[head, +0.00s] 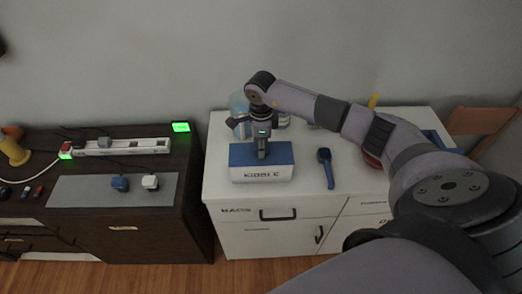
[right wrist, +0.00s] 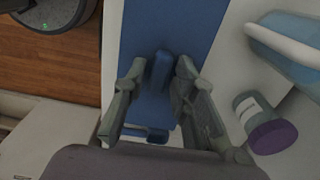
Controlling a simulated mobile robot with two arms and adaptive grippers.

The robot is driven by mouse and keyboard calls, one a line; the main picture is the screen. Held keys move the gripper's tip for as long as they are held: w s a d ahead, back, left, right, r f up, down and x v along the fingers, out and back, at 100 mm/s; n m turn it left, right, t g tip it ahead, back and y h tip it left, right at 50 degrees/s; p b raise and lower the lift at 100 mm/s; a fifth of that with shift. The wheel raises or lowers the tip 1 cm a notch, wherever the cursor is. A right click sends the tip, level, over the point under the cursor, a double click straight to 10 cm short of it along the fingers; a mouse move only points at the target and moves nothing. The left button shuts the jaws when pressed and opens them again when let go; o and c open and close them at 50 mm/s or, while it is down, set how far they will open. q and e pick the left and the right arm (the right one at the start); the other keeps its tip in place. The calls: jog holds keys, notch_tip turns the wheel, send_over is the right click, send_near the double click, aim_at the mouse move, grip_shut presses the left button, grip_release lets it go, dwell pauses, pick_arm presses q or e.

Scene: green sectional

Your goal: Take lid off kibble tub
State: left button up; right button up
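The kibble tub (head: 262,174) is a white box marked KIBBLE, standing near the front left of the white cabinet top. Its flat blue lid (head: 283,153) is on it. My right gripper (head: 262,154) points down at the lid's middle. In the right wrist view, the lid (right wrist: 205,20) carries a raised blue handle (right wrist: 160,72). The fingers of my right gripper (right wrist: 161,68) are apart on either side of the handle, with small gaps visible. The gripper hides part of the lid in the head view. My left gripper is not in view.
A blue scoop (head: 326,168) lies right of the tub. A pale blue container (head: 238,106) stands behind it. A purple-capped jar (right wrist: 270,133) is close beside the tub. The dark sideboard (head: 122,225) at left holds a power strip (head: 125,147).

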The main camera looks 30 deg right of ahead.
grip_shut()
jog(key=shift+r, duration=0.1)
dwell(0.3)
